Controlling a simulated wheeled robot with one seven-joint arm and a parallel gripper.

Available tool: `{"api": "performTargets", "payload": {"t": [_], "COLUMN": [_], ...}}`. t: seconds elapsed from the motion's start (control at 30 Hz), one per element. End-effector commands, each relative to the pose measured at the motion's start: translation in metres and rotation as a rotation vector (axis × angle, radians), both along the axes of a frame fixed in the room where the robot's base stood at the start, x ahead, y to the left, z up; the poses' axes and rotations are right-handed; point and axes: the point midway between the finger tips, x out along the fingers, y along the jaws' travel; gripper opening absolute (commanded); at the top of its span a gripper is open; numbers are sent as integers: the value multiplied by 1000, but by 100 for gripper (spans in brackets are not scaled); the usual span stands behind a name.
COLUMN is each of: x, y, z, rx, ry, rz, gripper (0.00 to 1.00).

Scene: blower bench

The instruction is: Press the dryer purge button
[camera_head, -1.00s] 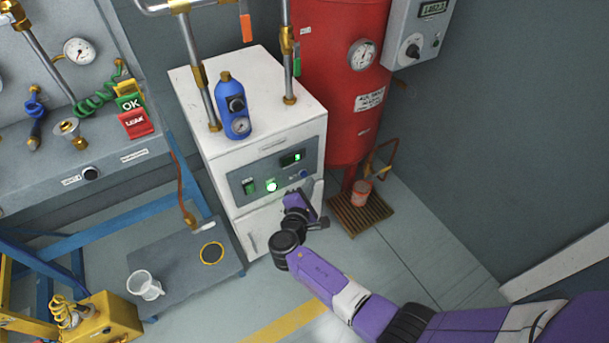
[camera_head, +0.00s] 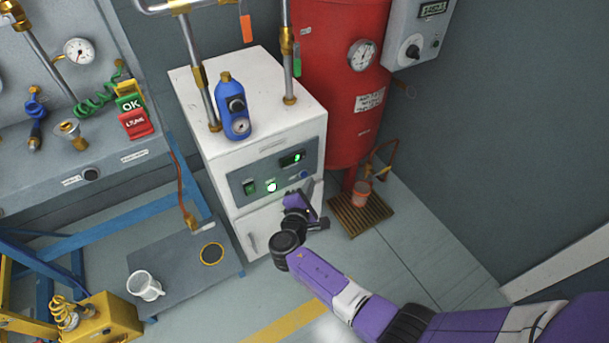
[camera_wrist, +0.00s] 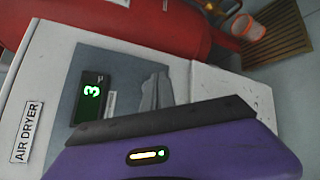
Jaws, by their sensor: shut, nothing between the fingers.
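The white air dryer (camera_head: 262,225) stands against the wall, with a grey control panel (camera_head: 236,182) on its front. The panel carries a green switch (camera_head: 249,187), a bright lit button (camera_head: 271,186), a lit display (camera_head: 292,158) and a small blue button (camera_head: 304,174). I cannot read which is marked purge. My gripper (camera_head: 303,195) is shut and empty, just below the blue button in the head view; any contact is unclear. In the wrist view my gripper (camera_wrist: 165,118) covers the lower panel; the display (camera_wrist: 91,92) shows, but no button does.
A blue bottle-shaped unit (camera_head: 233,105) and upright pipes (camera_head: 199,90) stand on the dryer. A red tank (camera_head: 335,90) is behind it to the right, with a slatted wooden stand (camera_head: 358,215) and small red pot (camera_head: 361,194) below. A workbench (camera_head: 100,165) is at left.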

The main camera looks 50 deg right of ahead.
Motion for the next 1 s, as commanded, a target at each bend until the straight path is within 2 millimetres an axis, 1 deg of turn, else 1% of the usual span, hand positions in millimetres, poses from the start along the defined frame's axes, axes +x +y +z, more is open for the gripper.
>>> {"api": "performTargets", "payload": {"t": [0.67,1.0], "x": [0,8], "y": [0,-2], "z": [0,0], "rx": [0,-1], "ry": [0,-1], "rz": [0,1], "gripper": [0,0]}}
